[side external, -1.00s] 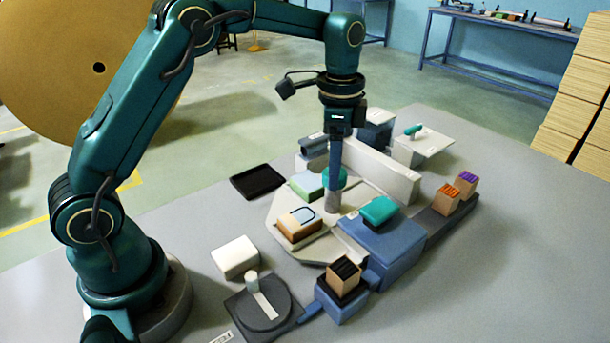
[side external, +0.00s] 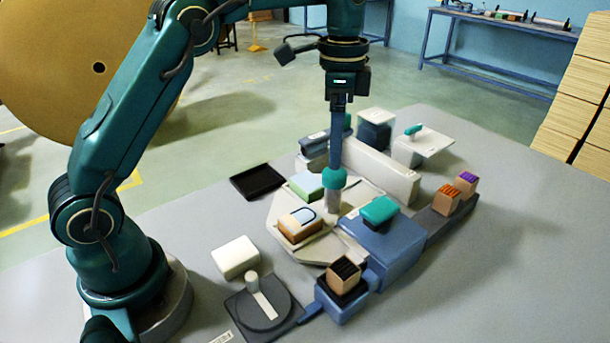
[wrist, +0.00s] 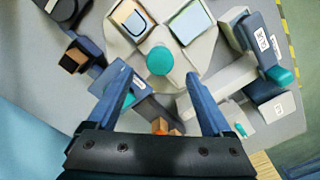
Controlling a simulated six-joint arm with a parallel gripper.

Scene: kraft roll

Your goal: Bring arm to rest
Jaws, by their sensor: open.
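My gripper (side external: 337,160) is upright above the grey fixture plate (side external: 285,212). In the wrist view my gripper (wrist: 158,84) has its two blue fingers spread wide with nothing between them. A teal round knob (side external: 334,178) on a short grey post stands on the plate just under the fingers. The knob also shows in the wrist view (wrist: 160,61), just beyond the fingertips. Whether the fingers clear the knob fully is hard to tell from the side.
A tan block (side external: 300,224) and a green block (side external: 309,186) sit on the plate. A blue box (side external: 388,245) with a teal-topped piece stands at right. A pale upright wall (side external: 385,172) is behind the knob. A black tray (side external: 257,182) and white block (side external: 235,257) lie left.

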